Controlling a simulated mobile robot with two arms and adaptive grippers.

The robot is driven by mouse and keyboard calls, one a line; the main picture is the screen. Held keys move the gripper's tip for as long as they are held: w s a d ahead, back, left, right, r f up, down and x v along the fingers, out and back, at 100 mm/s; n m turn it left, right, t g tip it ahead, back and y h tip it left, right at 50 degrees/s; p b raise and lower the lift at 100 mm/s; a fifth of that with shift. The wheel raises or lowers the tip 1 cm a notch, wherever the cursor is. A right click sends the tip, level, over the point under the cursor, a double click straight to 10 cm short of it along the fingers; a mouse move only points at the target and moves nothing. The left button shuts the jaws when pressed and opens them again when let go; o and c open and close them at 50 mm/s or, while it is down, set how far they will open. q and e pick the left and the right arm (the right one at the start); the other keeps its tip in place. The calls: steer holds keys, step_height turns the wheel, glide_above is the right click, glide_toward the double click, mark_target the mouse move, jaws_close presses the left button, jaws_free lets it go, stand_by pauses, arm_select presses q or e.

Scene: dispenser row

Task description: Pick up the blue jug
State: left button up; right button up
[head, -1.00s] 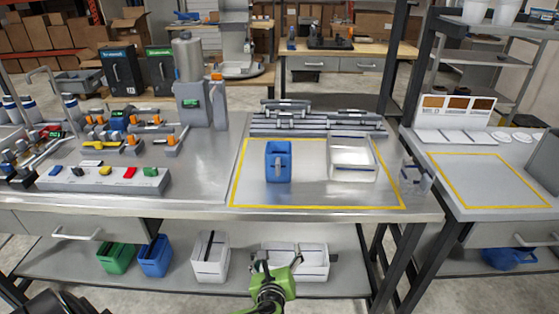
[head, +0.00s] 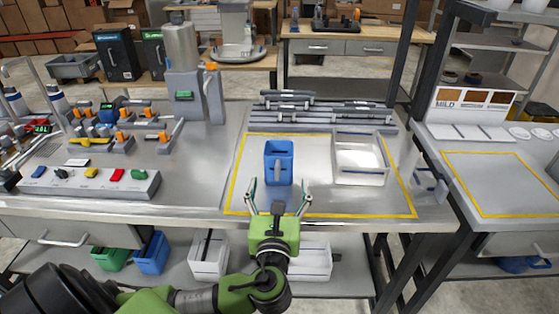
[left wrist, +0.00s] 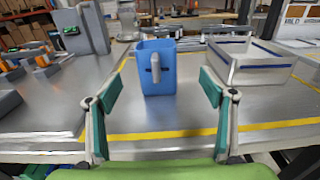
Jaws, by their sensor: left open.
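The blue jug (head: 279,160) stands upright on the steel table inside the yellow outline. Its grey handle faces me. In the left wrist view the blue jug (left wrist: 156,78) stands ahead, a little left of centre between the fingers. My left gripper (head: 279,196) is open and empty at the table's front edge, just short of the jug and in line with it. Its two teal-padded fingers (left wrist: 160,95) are spread apart in the left wrist view, with a gap between them and the jug. My right gripper is not in view.
A clear-sided white bin (head: 360,162) stands right of the jug. Grey rails (head: 320,115) lie behind it. A button panel (head: 100,181) is at the left. Several bins, one of them blue (head: 151,254), sit on the lower shelf. Table surface around the jug is clear.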

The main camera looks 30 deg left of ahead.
mark_target(279, 171)
arm_select(q)
steer(key=x, duration=0.6)
steer(key=shift+w+a+r+p, duration=0.2)
steer(key=shift+w+a+p, duration=0.1)
steer(key=shift+p, duration=0.1)
steer(key=shift+w+a, duration=0.1)
steer(key=shift+w, duration=0.1)
steer(key=shift+w+a, duration=0.2)
steer(key=x, duration=0.2)
steer(key=p+x, duration=0.1)
steer(key=x, duration=0.1)
steer(key=shift+a, duration=0.35)
steer(key=shift+w, duration=0.15)
steer(key=c, duration=1.2)
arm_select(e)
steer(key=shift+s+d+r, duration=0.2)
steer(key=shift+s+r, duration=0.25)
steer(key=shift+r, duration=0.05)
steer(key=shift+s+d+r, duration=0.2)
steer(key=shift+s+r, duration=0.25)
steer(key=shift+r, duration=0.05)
